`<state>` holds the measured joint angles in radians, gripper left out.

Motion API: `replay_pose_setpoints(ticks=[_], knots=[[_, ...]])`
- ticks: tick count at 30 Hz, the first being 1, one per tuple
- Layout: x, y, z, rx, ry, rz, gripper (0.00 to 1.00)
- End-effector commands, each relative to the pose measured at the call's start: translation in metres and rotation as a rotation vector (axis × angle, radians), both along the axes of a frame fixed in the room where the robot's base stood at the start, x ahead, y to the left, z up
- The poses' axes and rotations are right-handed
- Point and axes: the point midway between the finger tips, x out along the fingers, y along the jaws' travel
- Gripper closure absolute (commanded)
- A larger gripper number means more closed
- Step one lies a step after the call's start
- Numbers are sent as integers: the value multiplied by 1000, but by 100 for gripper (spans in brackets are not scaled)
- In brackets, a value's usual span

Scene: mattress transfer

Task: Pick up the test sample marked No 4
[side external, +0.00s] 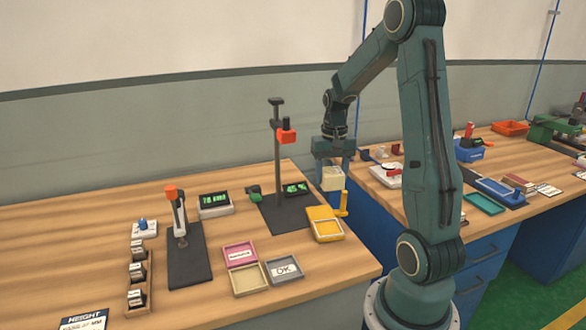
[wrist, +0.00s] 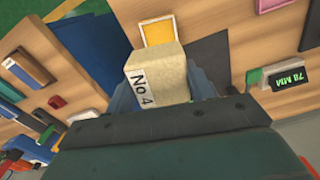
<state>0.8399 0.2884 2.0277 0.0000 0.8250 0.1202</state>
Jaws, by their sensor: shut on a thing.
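The test sample (side external: 332,180) is a cream block held between the fingers of my gripper (side external: 333,168). In the wrist view the sample (wrist: 158,68) shows a white label reading "No 4" on one face. My gripper (wrist: 162,92) is shut on it, one finger on each side. The sample hangs in the air near the right edge of the left bench, behind the yellow tray (side external: 314,232) as the side view shows it.
A tall dark stand (side external: 277,160) with a red head is left of my gripper. A pink tray (side external: 240,244), a beige tray (side external: 262,287) and a grey "OK" tray (side external: 296,262) lie at the front. A rack of small blocks (side external: 150,290) stands at left.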

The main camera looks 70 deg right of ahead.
Motion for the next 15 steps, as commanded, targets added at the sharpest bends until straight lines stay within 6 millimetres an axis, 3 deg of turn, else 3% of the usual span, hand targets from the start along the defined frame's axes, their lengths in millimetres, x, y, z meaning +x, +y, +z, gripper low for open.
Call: replay_pose_setpoints(ticks=[6, 15], knots=[[1, -1, 34, -2, -2, 0, 72], [0, 0, 50, 0, 0, 0, 72]])
